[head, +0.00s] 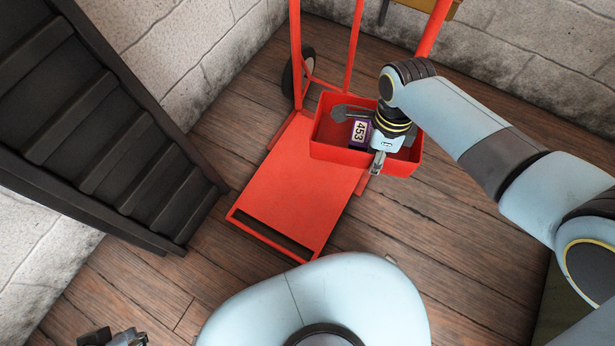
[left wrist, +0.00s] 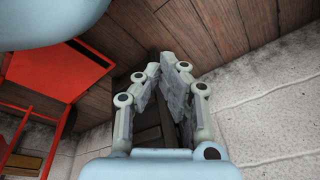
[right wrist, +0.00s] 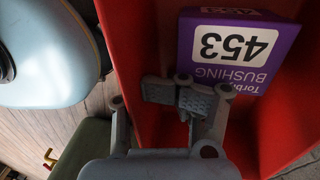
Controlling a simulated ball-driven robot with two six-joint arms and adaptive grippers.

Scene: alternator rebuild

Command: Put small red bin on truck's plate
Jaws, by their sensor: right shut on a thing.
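The small red bin (head: 330,152) is in the head view, over the back right part of the truck's red plate (head: 290,190) and jutting past its right edge. I cannot tell whether it touches the plate. A purple box marked 453 (head: 359,132) is inside it; the right wrist view shows this box (right wrist: 235,50) close up, labelled BUSHING. My right gripper (head: 377,162) is shut on the bin's near wall; the bin also fills much of the right wrist view (right wrist: 150,45). My left gripper (left wrist: 162,72) is open and empty, at the bottom left of the head view (head: 112,338).
The truck's red frame (head: 296,50) and a black wheel (head: 299,75) stand behind the plate. Dark stairs (head: 75,120) rise at the left, close to the plate. Stone walls (head: 190,50) close off the back. Wooden floor (head: 440,255) is clear right of the plate.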

